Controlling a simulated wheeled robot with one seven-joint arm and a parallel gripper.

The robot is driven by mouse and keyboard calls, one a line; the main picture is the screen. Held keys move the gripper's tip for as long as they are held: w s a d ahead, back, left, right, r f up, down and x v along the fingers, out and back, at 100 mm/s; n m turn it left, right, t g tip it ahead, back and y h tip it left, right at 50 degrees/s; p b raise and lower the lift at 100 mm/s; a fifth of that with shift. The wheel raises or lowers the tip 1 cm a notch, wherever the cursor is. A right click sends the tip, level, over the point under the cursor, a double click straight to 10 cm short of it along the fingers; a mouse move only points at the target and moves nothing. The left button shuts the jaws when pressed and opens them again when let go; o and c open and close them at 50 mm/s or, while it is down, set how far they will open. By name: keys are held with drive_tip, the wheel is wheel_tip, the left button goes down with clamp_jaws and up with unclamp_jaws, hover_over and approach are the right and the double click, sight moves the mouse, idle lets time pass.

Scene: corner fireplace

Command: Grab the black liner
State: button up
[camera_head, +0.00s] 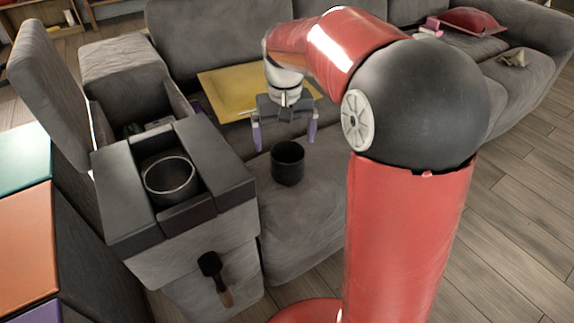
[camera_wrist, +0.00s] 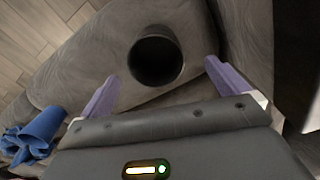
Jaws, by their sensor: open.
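The black liner (camera_head: 287,164) is a dark, open-topped cup standing upright on the grey sofa seat, right of the console. In the wrist view the black liner (camera_wrist: 156,58) lies ahead of and between the two fingers, and I look into its dark opening. My gripper (camera_head: 285,140) has purple fingers spread wide and empty, above and slightly behind the liner in the head view. In the wrist view my gripper (camera_wrist: 160,85) shows both fingertips apart from the liner, one on each side.
The grey console (camera_head: 120,195) left of the liner has a cup holder with a metal-rimmed ring (camera_head: 170,175) and a raised lid (camera_head: 47,92). A yellow tray (camera_head: 228,92) lies behind my gripper. A brush-like tool (camera_head: 215,278) is at the console front. A blue cloth (camera_wrist: 38,132) shows in the wrist view.

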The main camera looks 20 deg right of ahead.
sight(288, 151)
drive_tip(key=f, duration=0.3)
drive_tip(key=f+b, duration=0.1)
drive_tip(key=f, duration=0.1)
drive_tip(key=shift+w+d, duration=0.15)
drive_tip(key=shift+d, duration=0.2)
drive_tip(key=c, duration=1.1)
